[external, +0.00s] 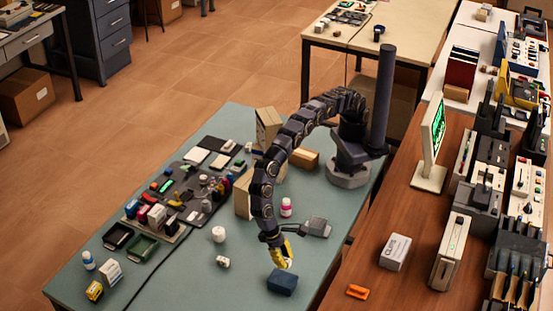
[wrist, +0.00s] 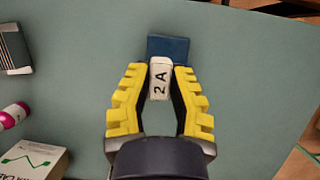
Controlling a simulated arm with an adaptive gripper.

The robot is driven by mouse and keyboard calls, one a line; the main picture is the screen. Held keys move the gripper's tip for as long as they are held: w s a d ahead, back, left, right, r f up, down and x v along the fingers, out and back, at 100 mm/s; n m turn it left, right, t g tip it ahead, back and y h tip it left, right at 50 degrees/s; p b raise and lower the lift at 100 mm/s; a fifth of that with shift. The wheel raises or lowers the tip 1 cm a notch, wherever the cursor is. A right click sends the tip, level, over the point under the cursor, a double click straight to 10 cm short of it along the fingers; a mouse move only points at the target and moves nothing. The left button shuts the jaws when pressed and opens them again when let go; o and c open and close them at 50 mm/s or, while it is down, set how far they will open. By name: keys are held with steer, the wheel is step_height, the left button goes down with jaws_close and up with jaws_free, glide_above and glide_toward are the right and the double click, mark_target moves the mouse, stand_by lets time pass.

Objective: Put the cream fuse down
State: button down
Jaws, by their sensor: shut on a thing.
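The cream fuse (wrist: 159,78), a small block marked "2 A", is between the yellow fingertips of my gripper (wrist: 160,70). My gripper is shut on it. In the external view my gripper (external: 286,258) points down near the front edge of the green-grey table (external: 190,285), and the fuse is mostly hidden by the fingers. A dark blue block (external: 282,282) lies on the table just below and in front of the fingertips. In the wrist view the blue block (wrist: 168,47) shows right behind the fuse; I cannot tell whether they touch.
A grey device (external: 316,227) and a pink-and-white bottle (external: 286,208) stand behind my gripper. A white jar (external: 218,234) and a small white piece (external: 222,262) are to its left. A crowded parts board (external: 180,197) lies farther left. The table around the blue block is clear.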

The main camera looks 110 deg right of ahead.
mark_target(286, 280)
steer(key=shift+w+a+f, duration=0.25)
steer(key=shift+f, duration=0.1)
steer(key=shift+w+a+f, duration=0.15)
steer(key=shift+a+f, duration=0.05)
steer(key=shift+f, duration=1.7)
steer(key=shift+f, duration=0.1)
steer(key=c, duration=1.1)
jaws_free()
steer(key=v, duration=1.2)
